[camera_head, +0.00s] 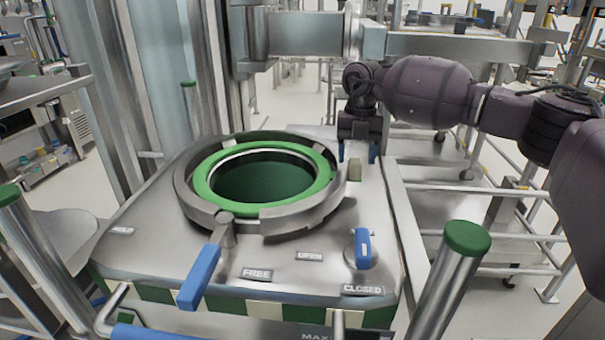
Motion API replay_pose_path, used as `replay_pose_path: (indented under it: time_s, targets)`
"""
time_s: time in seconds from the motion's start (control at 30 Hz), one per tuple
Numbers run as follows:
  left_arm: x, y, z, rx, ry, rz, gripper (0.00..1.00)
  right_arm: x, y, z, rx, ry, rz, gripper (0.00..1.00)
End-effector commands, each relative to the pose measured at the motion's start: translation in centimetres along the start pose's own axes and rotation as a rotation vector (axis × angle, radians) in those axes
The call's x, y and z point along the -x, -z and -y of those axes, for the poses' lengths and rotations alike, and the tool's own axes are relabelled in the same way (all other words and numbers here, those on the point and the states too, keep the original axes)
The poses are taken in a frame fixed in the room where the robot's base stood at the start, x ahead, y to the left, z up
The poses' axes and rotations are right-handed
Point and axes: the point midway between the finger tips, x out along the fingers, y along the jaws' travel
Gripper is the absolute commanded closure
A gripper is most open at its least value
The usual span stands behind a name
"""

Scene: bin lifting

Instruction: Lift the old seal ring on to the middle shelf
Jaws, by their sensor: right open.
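A green seal ring (205,182) sits inside a metal clamp collar (272,225) around the dark round opening on top of a steel housing (150,245). Whether this is the old ring cannot be told. My right gripper (357,156) points down behind and to the right of the collar, apart from the ring. Its two blue-tipped fingers are apart, with nothing between them that I can see as held. A metal rack with shelves (440,212) stands at the right; which shelf is the middle one is unclear. My left gripper is not in view.
A blue-handled lever (200,277) lies by the FREE label, and a blue knob (363,248) stands between the OPEN and CLOSED labels. Green-capped posts rise at the front right (467,238) and left (9,194). A steel beam (300,35) crosses behind the housing.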

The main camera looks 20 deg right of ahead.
Motion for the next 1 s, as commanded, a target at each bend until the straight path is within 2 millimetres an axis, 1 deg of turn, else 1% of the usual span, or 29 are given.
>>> replay_pose_path:
  time_s: [0.03, 0.2, 0.3, 0.47, 0.5, 0.87, 1.0]
  targets:
    - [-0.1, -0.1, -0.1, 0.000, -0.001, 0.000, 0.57, -1.0, 0.0, -0.1, 0.001, 0.003, -0.004, 0.40]
    - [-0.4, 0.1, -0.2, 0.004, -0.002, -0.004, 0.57, -3.3, 0.1, -0.1, 0.000, 0.003, -0.004, 0.40]
    - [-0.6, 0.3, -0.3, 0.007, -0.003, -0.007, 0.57, -3.7, 0.1, -0.1, 0.000, 0.001, -0.001, 0.40]
    - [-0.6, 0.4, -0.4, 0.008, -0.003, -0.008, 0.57, -3.7, 0.1, -0.1, 0.000, 0.000, 0.000, 0.40]
    - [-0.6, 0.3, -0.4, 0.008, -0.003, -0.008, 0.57, -3.7, 0.1, -0.1, 0.000, 0.000, 0.000, 0.42]
    - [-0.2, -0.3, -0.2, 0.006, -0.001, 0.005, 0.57, -3.6, 0.1, -0.1, 0.000, 0.000, -0.001, 0.97]
    - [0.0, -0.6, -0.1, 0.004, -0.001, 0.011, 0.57, -3.6, 0.1, -0.1, 0.000, -0.001, 0.000, 0.98]
